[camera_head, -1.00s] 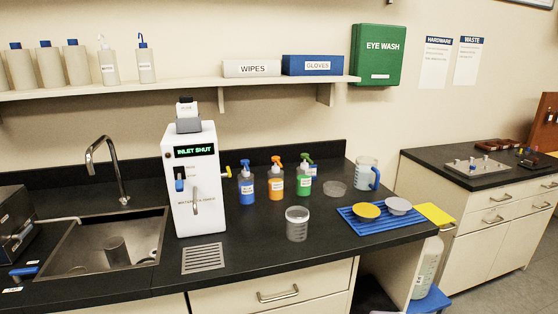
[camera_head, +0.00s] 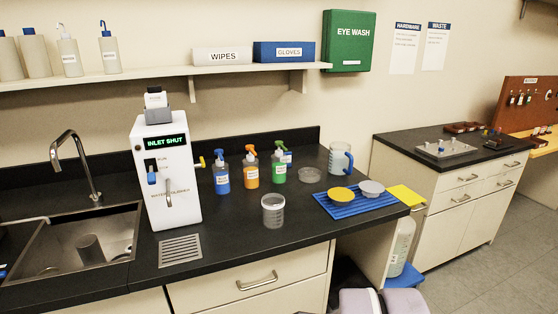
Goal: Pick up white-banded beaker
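A clear beaker (camera_head: 273,212) with a pale whitish band around its upper part stands upright on the black counter (camera_head: 235,240), near the front edge and right of the white dispenser. It looks empty, with nothing touching it. My gripper is not in view. Pale rounded parts of my own arm (camera_head: 370,302) show at the bottom edge, right of the beaker and in front of the counter.
The white dispenser (camera_head: 168,180) reads "INLET SHUT". Spray bottles (camera_head: 250,168) and a clear dish (camera_head: 310,174) stand behind the beaker. A blue rack (camera_head: 350,207) with yellow and grey bowls and a blue-handled jug (camera_head: 340,160) are right. The counter before the beaker is clear.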

